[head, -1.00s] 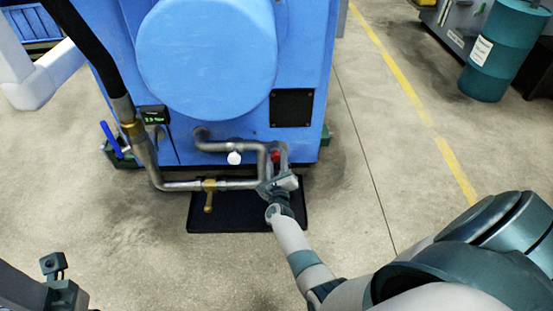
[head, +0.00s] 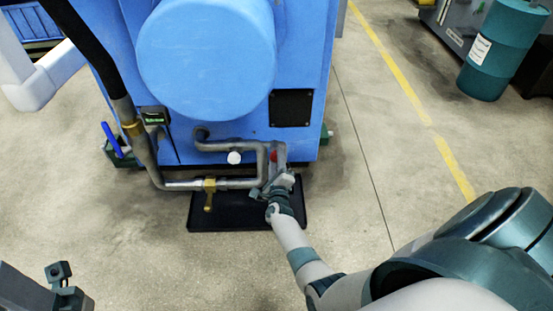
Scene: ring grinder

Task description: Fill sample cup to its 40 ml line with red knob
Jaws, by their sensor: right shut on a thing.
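The red knob (head: 274,156) sits on the pipework low on the front of the blue machine. My right gripper (head: 276,174) reaches up to it from below and appears shut on the knob, with some red showing between the grey parts. The hand partly covers the knob and the pipe end. I cannot make out the sample cup or its 40 ml line.
A black tray (head: 230,216) lies on the floor under the pipes. A white knob (head: 235,158), a brass valve (head: 209,192) and a blue lever (head: 112,140) are on the pipework. A teal drum (head: 492,50) stands far right. The floor between is clear.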

